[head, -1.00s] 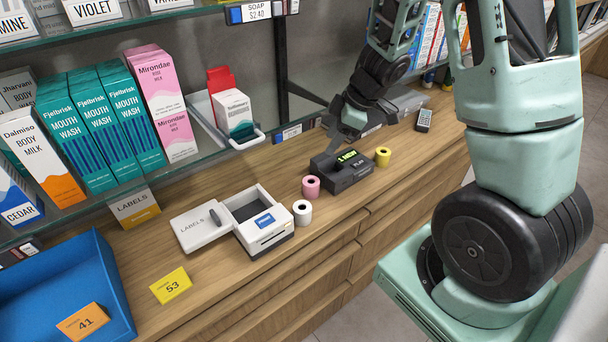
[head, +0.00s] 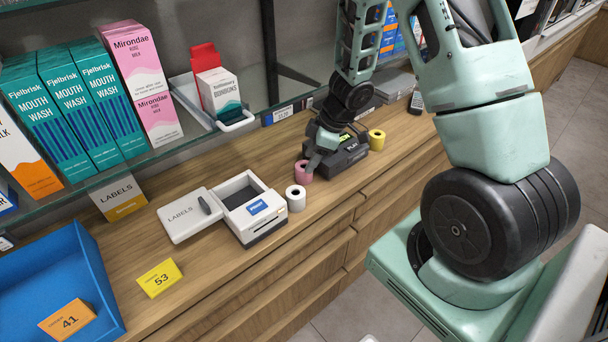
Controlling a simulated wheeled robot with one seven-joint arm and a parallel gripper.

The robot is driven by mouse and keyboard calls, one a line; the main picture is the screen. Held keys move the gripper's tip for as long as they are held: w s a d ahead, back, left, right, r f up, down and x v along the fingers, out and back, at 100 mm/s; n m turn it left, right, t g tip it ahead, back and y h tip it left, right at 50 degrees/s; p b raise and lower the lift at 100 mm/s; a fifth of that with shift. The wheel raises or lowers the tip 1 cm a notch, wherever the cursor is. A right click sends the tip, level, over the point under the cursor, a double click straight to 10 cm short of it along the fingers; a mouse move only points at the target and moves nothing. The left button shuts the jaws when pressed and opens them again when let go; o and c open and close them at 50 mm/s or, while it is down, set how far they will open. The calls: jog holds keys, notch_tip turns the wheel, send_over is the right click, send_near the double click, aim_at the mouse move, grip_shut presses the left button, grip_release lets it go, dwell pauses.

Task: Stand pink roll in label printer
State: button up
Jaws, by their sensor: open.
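The pink roll (head: 303,173) stands on the wooden counter, left of a dark device with a green display. My gripper (head: 311,163) is down at the pink roll, pointing downward, with its fingers open. The fingertips overlap the roll in the picture; I cannot tell whether they touch it. The label printer (head: 265,228) is a white box to the left with an open, empty-looking dark bay. Its lid (head: 190,216), marked LABELS, lies open to its left. A white roll (head: 295,198) stands between the printer and the pink roll.
A yellow roll (head: 376,140) stands right of the dark device (head: 343,156). A glass shelf (head: 120,162) with boxes overhangs the counter's back. A blue tray (head: 100,268) is at front left, near a yellow card (head: 159,278). The counter before the printer is clear.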

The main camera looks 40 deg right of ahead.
aim_at(304, 166)
jog(key=b+x, duration=0.1)
jog(key=x, duration=0.4)
jog(key=shift+a, duration=0.1)
jog(key=c, duration=0.7)
jog(key=shift+r, duration=0.2)
notch_tip(304, 166, up, 3)
jog(key=p, duration=0.4)
jog(key=shift+r, duration=0.15)
jog(key=s+b, duration=0.2)
jog(key=s, duration=0.7)
jog(key=shift+s+r+b, duration=0.15)
jog(key=shift+s+b, duration=0.2)
jog(key=shift+s, duration=0.05)
jog(key=s+p, duration=0.8)
jog(key=p, duration=0.4)
jog(key=shift+s+d+f, duration=0.2)
jog(key=shift+d+f, duration=0.1)
jog(key=shift+d, duration=0.05)
